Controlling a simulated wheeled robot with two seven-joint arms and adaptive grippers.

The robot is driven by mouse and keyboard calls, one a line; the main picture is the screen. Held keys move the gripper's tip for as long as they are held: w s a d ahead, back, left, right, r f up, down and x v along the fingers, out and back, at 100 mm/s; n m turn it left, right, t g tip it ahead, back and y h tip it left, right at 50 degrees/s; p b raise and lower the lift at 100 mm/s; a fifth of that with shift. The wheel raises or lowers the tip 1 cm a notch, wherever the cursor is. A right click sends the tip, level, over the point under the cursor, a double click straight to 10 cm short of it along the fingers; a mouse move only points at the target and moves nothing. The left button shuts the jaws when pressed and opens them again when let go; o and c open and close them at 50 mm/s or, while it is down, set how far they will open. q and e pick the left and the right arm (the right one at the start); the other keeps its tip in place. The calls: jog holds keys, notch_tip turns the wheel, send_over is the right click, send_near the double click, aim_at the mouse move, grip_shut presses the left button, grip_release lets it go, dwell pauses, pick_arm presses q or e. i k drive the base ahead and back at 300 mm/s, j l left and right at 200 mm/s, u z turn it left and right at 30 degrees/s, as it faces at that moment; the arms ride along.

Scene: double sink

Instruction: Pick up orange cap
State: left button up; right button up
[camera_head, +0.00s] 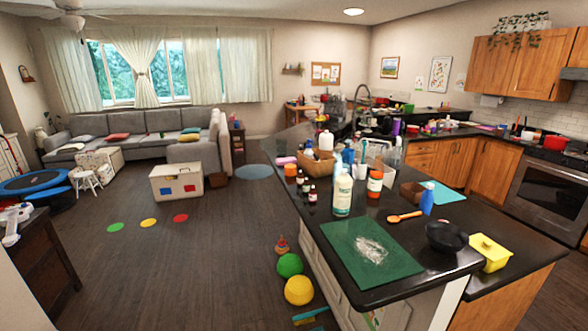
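I see no separate orange cap that I can make out for certain. A small orange-topped jar (290,169) stands farther left, beside a basket (317,165). I cannot tell whether either top is the cap in question. Neither of my grippers shows in this view.
A green mat (345,270) with a whitish patch lies at the counter's near end. An orange spoon (404,216), a blue bottle (427,200), a black bowl (446,237) and a yellow container (490,252) are near it. Balls (298,291) lie on the floor beside the counter; open floor extends left.

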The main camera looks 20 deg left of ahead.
aim_at(290, 169)
jog(key=i+j+z, duration=0.25)
jog(key=j, duration=0.4)
jog(key=j+z, duration=0.25)
jog(key=j, duration=0.4)
jog(key=i+j+z, duration=0.15)
jog(key=j, duration=0.25)
jog(key=i+j+z, duration=0.1)
jog(key=j, duration=0.3)
jog(key=i+j+z, duration=0.15)
jog(key=j, duration=0.25)
jog(key=i+j+z, duration=0.1)
jog(key=j, duration=0.35)
jog(key=i+j+z, duration=0.15)
jog(key=j, duration=0.3)
jog(key=i+j, duration=0.1)
jog(key=j, duration=0.45)
jog(key=i+j+z, duration=0.1)
jog(key=j, duration=1.05)
jog(key=i+z, duration=0.05)
jog(key=i, duration=0.05)
